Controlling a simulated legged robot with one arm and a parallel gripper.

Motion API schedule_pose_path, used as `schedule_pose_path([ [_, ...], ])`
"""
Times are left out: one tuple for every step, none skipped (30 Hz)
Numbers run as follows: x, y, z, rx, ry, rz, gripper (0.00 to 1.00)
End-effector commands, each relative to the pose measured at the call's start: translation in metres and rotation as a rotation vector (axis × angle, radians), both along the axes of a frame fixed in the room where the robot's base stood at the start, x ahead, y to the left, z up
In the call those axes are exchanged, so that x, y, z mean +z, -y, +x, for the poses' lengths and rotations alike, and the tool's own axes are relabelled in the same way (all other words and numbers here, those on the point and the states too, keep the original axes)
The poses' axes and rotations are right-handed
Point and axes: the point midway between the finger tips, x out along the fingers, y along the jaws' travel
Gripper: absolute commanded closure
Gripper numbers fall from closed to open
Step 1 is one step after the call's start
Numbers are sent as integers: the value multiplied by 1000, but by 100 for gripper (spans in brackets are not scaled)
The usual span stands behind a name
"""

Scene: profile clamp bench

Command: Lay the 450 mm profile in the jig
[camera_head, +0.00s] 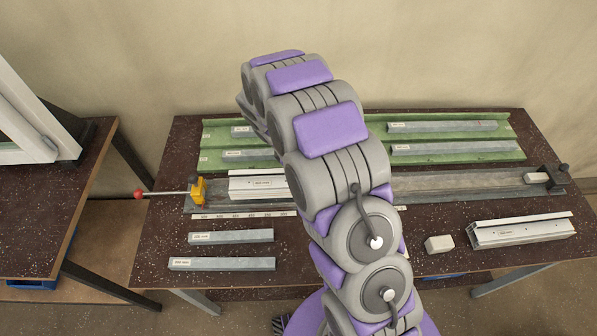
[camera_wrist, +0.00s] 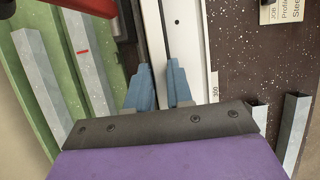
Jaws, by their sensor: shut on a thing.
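A long white profile (camera_head: 258,187) with a small label lies along the left part of the grey jig (camera_head: 430,186), beside the yellow clamp (camera_head: 199,190). I cannot read the label or tell if the profile is fully seated. My arm hides its right part in the head view. In the wrist view the white profile (camera_wrist: 181,35) runs up from my gripper (camera_wrist: 159,88), whose two blue fingers are shut on it. My gripper is hidden in the head view. A dark end stop (camera_head: 552,178) stands at the jig's right end.
Green trays (camera_head: 459,134) with several grey profiles lie behind the jig. A printed scale (camera_head: 243,215) runs in front. Two grey profiles (camera_head: 222,264) lie front left. A small block (camera_head: 439,244) and another white profile (camera_head: 521,231) lie front right. The clamp's red-knobbed handle (camera_head: 139,195) sticks out left.

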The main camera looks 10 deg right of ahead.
Motion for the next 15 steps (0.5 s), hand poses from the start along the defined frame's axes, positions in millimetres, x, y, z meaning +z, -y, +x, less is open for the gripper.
schedule_pose_path([
  [-1,-3,5,1,3,0,100],
  [0,-5,7,1,2,0,100],
  [0,-6,8,0,1,-1,100],
  [0,-7,9,0,0,-2,100],
  [0,-8,9,0,-1,-3,100],
  [-1,-9,9,0,-2,-4,100],
  [-2,-9,10,0,-2,-4,100],
  [-4,-9,10,0,-2,-5,100],
  [-8,-9,10,0,-2,-5,100],
  [-12,-9,10,0,-2,-4,100],
  [-16,-9,10,0,-2,-4,100],
  [-22,-9,10,0,-1,-3,100],
  [-26,-9,10,0,-1,-3,100],
  [-30,-9,10,0,-1,-3,100],
  [-34,-9,10,-1,0,-3,100],
])
